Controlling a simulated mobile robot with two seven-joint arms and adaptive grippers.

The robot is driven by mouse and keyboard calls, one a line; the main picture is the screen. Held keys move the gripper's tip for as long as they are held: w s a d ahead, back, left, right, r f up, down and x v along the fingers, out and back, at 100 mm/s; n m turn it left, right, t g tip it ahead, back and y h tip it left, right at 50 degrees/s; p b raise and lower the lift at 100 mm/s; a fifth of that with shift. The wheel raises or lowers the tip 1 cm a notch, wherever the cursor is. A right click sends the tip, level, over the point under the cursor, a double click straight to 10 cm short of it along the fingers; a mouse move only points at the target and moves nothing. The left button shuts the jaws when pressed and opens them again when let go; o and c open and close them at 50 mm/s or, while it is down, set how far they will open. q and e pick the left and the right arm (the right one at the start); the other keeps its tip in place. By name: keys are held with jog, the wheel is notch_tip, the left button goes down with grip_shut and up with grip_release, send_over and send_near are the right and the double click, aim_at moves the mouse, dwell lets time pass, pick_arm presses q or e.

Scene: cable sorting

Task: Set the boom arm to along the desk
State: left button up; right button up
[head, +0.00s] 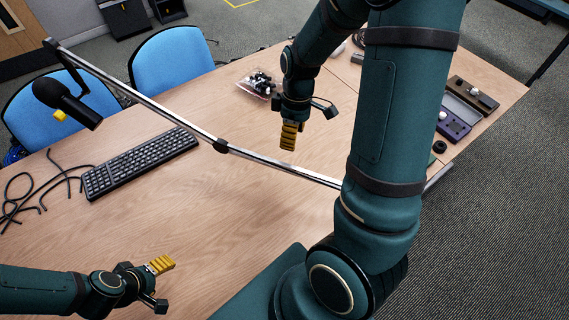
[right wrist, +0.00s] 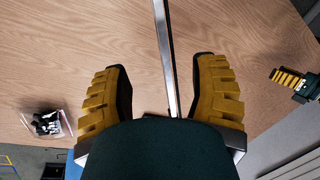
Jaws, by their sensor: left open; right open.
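The boom arm (head: 180,119) is a thin metal bar with a dark collar. It runs diagonally over the desk (head: 235,205) in the head view, from the upper left to behind my arm. A black microphone (head: 65,102) with a yellow part hangs near its far left end. My right gripper (head: 290,135) is open, just beyond the bar in the head view. In the right wrist view the bar (right wrist: 165,50) passes between the two spread fingers (right wrist: 160,92); contact cannot be told. My left gripper (head: 160,266) is open and empty over the near left desk.
A black keyboard (head: 140,162) lies under the boom, with loose black cables (head: 35,195) to its left. A clear bag of small parts (head: 260,84) lies near the far edge. Blue chairs (head: 172,62) stand behind the desk. Trays (head: 455,118) sit at the right. The desk's middle is clear.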

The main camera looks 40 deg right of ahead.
aim_at(290, 166)
jog(key=f, duration=0.4)
jog(key=s+a+f+b, duration=0.1)
jog(key=f, duration=0.3)
jog(key=a+f+b, duration=0.1)
jog(key=f, duration=0.3)
jog(key=shift+s+f, duration=0.25)
grip_shut()
